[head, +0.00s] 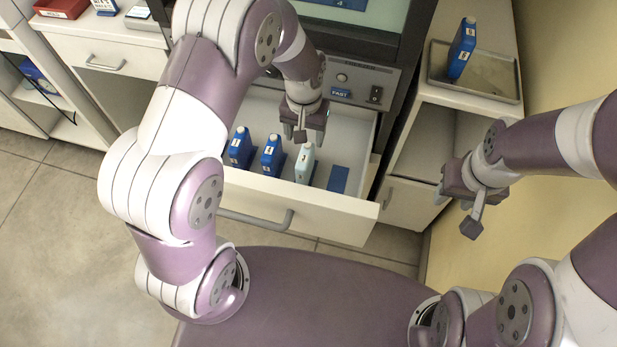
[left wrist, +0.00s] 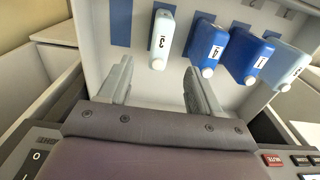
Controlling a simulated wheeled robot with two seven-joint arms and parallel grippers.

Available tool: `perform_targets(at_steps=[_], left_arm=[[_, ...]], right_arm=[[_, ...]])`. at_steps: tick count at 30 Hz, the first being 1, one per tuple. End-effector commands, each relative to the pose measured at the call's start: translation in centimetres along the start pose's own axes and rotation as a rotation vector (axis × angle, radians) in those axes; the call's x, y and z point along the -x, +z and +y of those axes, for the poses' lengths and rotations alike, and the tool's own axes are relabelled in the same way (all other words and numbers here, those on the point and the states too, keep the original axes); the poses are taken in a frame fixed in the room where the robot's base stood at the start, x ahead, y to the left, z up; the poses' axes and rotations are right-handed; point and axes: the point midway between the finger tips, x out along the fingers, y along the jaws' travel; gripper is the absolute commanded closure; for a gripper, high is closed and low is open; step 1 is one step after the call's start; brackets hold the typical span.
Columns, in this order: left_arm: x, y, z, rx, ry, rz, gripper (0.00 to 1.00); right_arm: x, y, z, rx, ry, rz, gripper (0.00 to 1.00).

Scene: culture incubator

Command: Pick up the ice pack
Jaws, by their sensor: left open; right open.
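Ice packs stand upright in an open white drawer (head: 335,215). A pale pack marked 3 (head: 306,163) is rightmost in the head view, beside two blue packs (head: 271,155) (head: 240,148). The left wrist view shows the pale pack (left wrist: 162,38), two blue ones (left wrist: 207,46) (left wrist: 250,60) and another pale pack (left wrist: 287,68). My left gripper (head: 303,134) is open and empty just above the pale pack marked 3; its fingers (left wrist: 158,74) are apart from it. My right gripper (head: 472,210) is open and empty, right of the drawer.
A blue bottle-shaped pack (head: 462,48) stands on a metal tray (head: 490,88) on the cabinet at the right. A bare blue patch (head: 338,180) lies on the drawer floor right of the pale pack. The device's control panel (head: 355,84) rises behind the drawer.

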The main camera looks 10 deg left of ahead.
Motion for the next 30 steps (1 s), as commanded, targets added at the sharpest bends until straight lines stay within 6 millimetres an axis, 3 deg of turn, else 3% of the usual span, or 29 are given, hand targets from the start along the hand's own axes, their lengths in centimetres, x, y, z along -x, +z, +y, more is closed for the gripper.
perform_targets(at_steps=[1,6,11,18,27,29,30], left_arm=[[-1.5,-0.1,0.1,-0.001,-0.001,-0.004,0.36],[-5.1,-0.1,0.1,0.0,-0.001,-0.005,0.36],[-7.0,-0.1,0.1,0.0,0.0,-0.002,0.36],[-11.3,-0.3,-0.2,0.0,0.0,-0.002,0.36],[-12.1,-0.4,-0.2,0.0,0.0,0.001,0.36],[-12.1,-0.4,-0.2,-0.001,0.0,0.001,0.52],[-12.1,-0.4,-0.2,0.0,0.0,0.001,0.65]], right_arm=[[-0.5,0.0,0.0,0.0,0.0,0.001,0.57],[-0.6,0.0,0.0,0.0,0.0,0.002,0.57],[-0.7,0.0,0.0,0.0,0.0,0.001,0.57],[-1.3,0.1,0.0,0.0,0.0,0.001,0.57],[-1.3,0.1,0.0,0.0,0.0,0.001,0.57],[-1.3,0.1,0.0,0.0,0.0,0.001,0.57],[-1.3,0.1,0.0,0.0,0.0,0.001,0.57]])
